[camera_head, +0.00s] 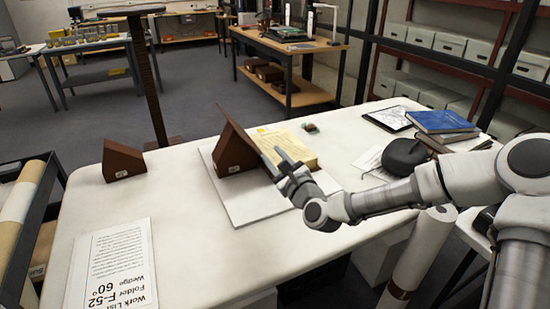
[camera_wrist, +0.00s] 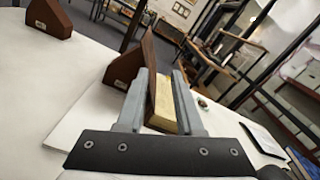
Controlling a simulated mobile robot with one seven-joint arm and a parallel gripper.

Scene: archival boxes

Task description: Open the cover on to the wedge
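A brown wedge (camera_head: 232,158) with a small white label stands on a white board on the table; it also shows in the wrist view (camera_wrist: 124,68). To its right lies a thick yellowish block of pages (camera_head: 296,146), which also shows in the wrist view (camera_wrist: 166,104). A thin brown cover (camera_wrist: 150,72) rises steeply between the wedge and the pages. I cannot tell whether it touches the wedge. My gripper (camera_head: 284,163) is at the near end of the cover and pages. In the wrist view its fingers (camera_wrist: 160,98) are apart, with the cover and pages between them.
A smaller brown wedge (camera_head: 123,161) stands at the table's left. A printed work list (camera_head: 112,265) reading "Folder F-52, Wedge 60°" lies front left. Blue and dark books (camera_head: 440,121), a tablet (camera_head: 394,118) and a black rounded object (camera_head: 405,155) are at the right. The front middle is clear.

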